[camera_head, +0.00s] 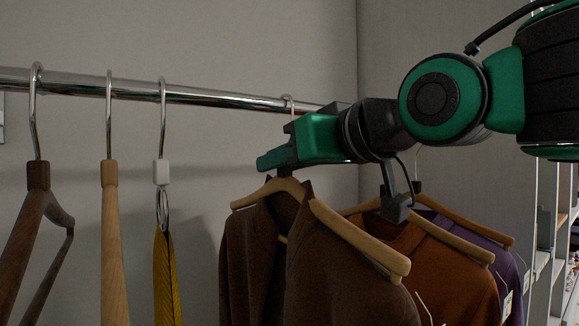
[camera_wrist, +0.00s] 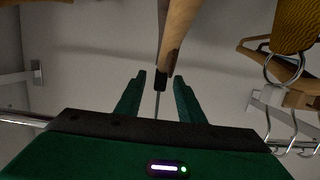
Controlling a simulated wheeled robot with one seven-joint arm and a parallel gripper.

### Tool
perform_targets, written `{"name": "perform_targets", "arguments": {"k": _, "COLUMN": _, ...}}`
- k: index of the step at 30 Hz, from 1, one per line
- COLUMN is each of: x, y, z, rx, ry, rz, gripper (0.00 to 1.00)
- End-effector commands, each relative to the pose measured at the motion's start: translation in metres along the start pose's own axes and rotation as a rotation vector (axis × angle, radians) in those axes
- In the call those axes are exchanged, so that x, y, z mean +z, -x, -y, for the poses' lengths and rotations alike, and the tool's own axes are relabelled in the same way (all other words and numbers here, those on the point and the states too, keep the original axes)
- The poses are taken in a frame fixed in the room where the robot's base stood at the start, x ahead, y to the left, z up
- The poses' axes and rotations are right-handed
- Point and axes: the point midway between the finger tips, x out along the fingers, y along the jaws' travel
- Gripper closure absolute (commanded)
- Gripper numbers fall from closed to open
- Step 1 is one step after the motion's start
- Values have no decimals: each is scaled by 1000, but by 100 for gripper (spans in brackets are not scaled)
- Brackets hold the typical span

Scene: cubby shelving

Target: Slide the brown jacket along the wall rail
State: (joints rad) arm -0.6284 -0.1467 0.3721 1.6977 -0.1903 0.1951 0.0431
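The brown jacket (camera_head: 250,250) hangs on a light wooden hanger (camera_head: 340,228) from the metal wall rail (camera_head: 215,97). My gripper (camera_head: 268,162) is just above the jacket's collar, below the rail, at the hanger's neck. In the wrist view, my gripper (camera_wrist: 160,78) has its two green fingers apart, with a thin metal hook (camera_wrist: 157,104) and the dark neck of a wooden hanger (camera_wrist: 178,30) between them. A gap shows on each side of the hook. The gripper hides much of the jacket hanger's hook in the head view.
An orange-brown garment (camera_head: 455,275) and a purple one (camera_head: 497,262) hang close on the right. To the left are a yellow tie (camera_head: 166,280), a light wooden hanger (camera_head: 110,230) and a dark wooden hanger (camera_head: 38,205). Bare rail lies between tie and jacket. Shelving (camera_head: 545,250) stands far right.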

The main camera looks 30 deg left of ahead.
Motion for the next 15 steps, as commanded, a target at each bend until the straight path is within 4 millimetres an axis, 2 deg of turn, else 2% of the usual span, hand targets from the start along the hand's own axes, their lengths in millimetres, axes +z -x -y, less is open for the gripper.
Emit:
{"name": "perform_targets", "arguments": {"k": 5, "x": 0, "y": 23, "z": -2, "rx": 3, "ry": 1, "rz": -2, "gripper": 65}}
{"name": "perform_targets", "arguments": {"k": 15, "x": 0, "y": 81, "z": -2, "rx": 1, "ry": 0, "rz": -2, "gripper": 65}}
